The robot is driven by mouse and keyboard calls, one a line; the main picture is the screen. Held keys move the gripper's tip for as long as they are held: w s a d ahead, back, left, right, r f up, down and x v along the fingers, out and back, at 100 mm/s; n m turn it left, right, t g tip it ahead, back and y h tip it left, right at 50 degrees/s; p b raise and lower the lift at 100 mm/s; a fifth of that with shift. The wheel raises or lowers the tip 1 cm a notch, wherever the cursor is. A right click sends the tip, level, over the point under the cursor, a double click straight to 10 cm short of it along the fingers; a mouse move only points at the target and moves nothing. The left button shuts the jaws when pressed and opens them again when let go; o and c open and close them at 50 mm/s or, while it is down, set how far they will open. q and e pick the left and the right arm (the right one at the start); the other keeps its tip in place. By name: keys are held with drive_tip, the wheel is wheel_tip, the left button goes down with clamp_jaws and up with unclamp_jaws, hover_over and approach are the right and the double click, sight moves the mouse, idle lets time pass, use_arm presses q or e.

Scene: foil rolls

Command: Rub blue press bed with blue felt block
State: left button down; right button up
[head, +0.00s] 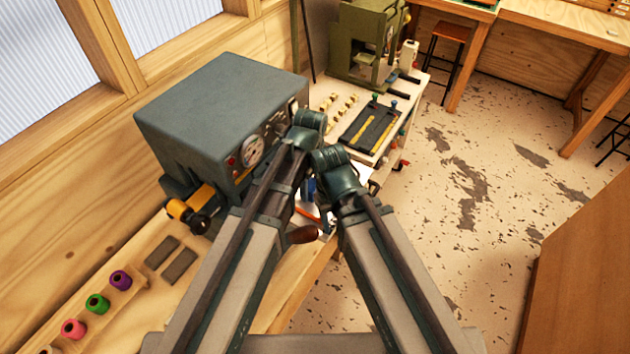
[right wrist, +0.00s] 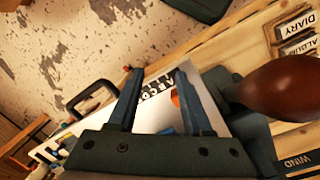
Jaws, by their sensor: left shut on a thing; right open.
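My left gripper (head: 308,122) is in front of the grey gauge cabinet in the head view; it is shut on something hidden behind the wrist. My right gripper (head: 338,170) is just below and right of it, with its fingers hidden there. The right wrist view shows the right gripper (right wrist: 160,98) open and empty above a white lettered surface. A small blue patch (right wrist: 166,130) shows between its fingers. Blue also shows between the arms in the head view (head: 312,188). I cannot tell whether either patch is the press bed or the felt block.
The grey gauge cabinet (head: 220,112) stands left of the wrists. A brown knob handle (right wrist: 285,88) is close right of the right gripper in its wrist view. A dark tray (head: 372,125) and a green press (head: 365,45) stand farther back. Colored rolls (head: 97,303) sit lower left.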

use_arm(q)
drive_tip(key=shift+s+a, duration=0.65)
drive_tip(key=shift+s, duration=0.3)
drive_tip(key=shift+w+a, duration=0.3)
drive_tip(key=shift+w, duration=0.1)
drive_tip(key=shift+w+d+r, duration=0.1)
drive_tip(key=shift+w+d, duration=0.45)
drive_tip(key=shift+w, duration=0.25)
drive_tip(key=shift+w+d, duration=0.55)
drive_tip(key=shift+w, duration=0.25)
use_arm(e)
drive_tip(key=shift+r, duration=0.1)
use_arm(q)
drive_tip(key=shift+w+d, duration=0.55)
drive_tip(key=shift+w, duration=0.3)
drive_tip(key=shift+w+d, duration=0.55)
drive_tip(key=shift+w, duration=0.25)
use_arm(e)
drive_tip(key=shift+s, duration=0.1)
